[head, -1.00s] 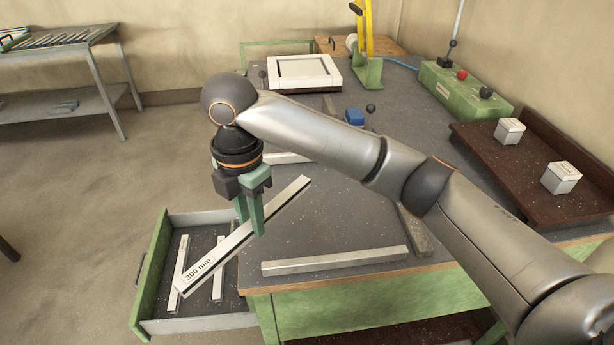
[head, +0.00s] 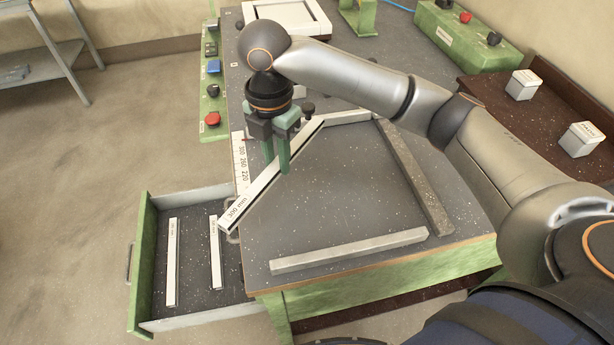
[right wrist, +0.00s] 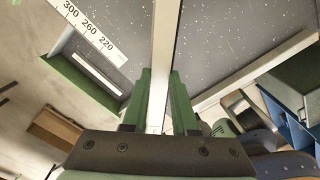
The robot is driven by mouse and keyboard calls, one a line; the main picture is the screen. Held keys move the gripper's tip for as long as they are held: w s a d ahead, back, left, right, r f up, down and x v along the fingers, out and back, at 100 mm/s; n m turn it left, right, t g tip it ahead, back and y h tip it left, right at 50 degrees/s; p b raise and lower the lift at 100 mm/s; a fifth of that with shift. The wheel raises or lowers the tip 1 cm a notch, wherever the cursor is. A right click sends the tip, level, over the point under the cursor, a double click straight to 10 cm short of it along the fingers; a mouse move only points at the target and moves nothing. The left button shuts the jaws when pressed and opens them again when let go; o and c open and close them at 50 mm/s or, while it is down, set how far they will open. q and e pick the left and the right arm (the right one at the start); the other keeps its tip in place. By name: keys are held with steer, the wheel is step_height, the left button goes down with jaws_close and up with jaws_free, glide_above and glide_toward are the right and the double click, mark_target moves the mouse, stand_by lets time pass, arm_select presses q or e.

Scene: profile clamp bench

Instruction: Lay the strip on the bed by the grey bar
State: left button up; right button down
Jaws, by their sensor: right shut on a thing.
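My right gripper (head: 277,166) is shut on a long pale strip marked 300 mm (head: 258,195). It holds the strip slanted across the left edge of the dark speckled bed (head: 330,195), with the labelled end toward the drawer. Whether the strip touches the bed I cannot tell. In the right wrist view the strip (right wrist: 163,50) runs out between the green fingers. The grey bar (head: 415,180) lies along the bed's right side, apart from the strip. My left gripper is not in view.
A pale bar (head: 350,250) lies along the front, another (head: 348,117) at the back. A scale (head: 240,165) marks the left edge. An open drawer (head: 147,265) holds two strips (head: 172,262). A control strip with a red button (head: 212,118) stands back left. The bed's middle is clear.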

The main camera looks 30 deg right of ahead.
glide_above(306, 191)
steer(key=f, duration=0.6)
steer(key=shift+a, duration=0.2)
steer(key=shift+d+f, duration=0.2)
steer(key=shift+f, duration=1.45)
steer(key=c, duration=0.7)
jaws_free()
steer(key=shift+f, duration=0.1)
step_height(306, 191, up, 12)
